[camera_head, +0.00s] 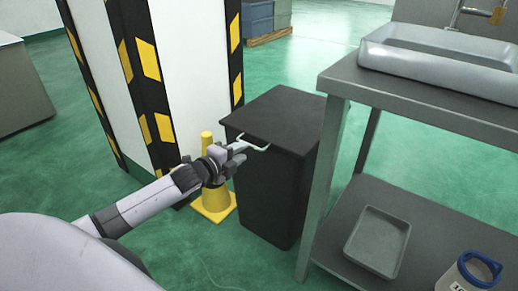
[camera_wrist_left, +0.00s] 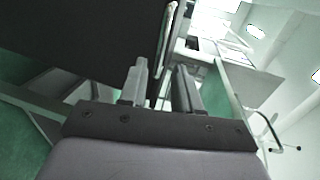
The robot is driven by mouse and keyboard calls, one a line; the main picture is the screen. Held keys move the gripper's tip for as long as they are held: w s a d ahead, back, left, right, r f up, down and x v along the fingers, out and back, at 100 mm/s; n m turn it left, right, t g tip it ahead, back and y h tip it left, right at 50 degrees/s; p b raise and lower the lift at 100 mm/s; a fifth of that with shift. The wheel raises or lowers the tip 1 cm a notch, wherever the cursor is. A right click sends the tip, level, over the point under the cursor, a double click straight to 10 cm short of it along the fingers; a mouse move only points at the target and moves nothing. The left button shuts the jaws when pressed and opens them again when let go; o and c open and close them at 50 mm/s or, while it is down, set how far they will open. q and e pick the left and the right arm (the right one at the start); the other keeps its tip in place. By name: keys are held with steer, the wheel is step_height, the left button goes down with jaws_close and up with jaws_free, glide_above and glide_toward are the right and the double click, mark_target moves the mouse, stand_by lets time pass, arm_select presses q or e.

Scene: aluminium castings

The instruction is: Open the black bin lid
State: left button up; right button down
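The black bin (camera_head: 268,195) stands on the floor beside the metal table, with its flat black lid (camera_head: 285,112) down on it. A light bar handle (camera_head: 259,148) sits at the lid's front edge. My left gripper (camera_head: 238,151) is at the handle's left part. In the left wrist view, the fingers (camera_wrist_left: 162,88) stand apart, and the handle (camera_wrist_left: 166,45) runs into the gap between their tips; I see no contact. The dark bin fills the upper left there. My right gripper is not in view.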

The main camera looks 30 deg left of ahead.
mark_target(252, 147)
arm_select(q)
steer(key=shift+b+x, duration=1.3)
steer(key=shift+x, duration=1.9)
steer(key=shift+d, duration=0.1)
jaws_close()
